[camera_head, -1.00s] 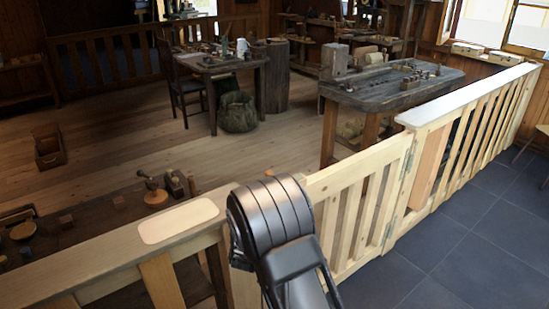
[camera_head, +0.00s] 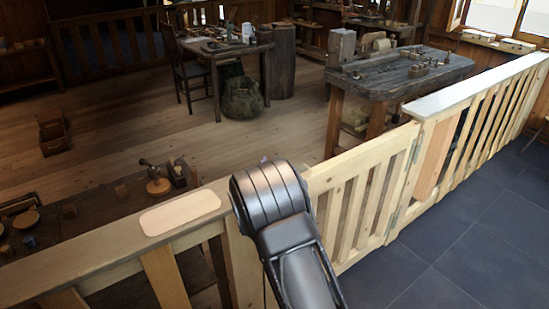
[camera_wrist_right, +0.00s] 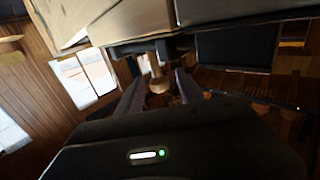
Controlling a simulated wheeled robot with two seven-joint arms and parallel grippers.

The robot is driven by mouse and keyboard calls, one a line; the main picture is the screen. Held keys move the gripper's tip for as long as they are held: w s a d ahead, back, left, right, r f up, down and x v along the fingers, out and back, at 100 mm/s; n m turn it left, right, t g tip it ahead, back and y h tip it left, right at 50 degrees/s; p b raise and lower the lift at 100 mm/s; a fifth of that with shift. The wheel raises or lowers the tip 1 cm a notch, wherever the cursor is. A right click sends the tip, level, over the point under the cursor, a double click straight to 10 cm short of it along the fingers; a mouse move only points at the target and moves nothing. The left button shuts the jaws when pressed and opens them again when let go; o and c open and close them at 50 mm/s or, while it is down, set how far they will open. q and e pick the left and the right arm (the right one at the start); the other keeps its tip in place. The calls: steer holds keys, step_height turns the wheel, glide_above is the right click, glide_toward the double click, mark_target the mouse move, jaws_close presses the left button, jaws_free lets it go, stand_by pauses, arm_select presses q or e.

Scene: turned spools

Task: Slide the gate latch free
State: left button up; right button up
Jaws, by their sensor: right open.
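The pale wooden gate (camera_head: 345,205) stands between the fence posts, with metal hinges on its right side. It looks shut. My right arm covers its left end in the head view, so the latch and the right fingers are hidden there. In the right wrist view my right gripper (camera_wrist_right: 159,80) is open, its two dark fingers apart. A round wooden piece (camera_wrist_right: 158,86) shows between them; I cannot tell whether it is the latch knob or something farther off, or whether the fingers touch it. A dark bar lies under the pale rail just above the fingers. My left gripper is not in view.
The fence's top rail (camera_head: 95,248) runs to the left, with a pale rounded board (camera_head: 180,213) on it. A low bench with turned pieces stands behind it. The workbench (camera_head: 400,78) is beyond the gate. The blue tile floor (camera_head: 460,255) at right is clear.

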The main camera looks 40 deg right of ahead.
steer(key=shift+x, duration=1.65)
steer(key=shift+c, duration=0.3)
jaws_close()
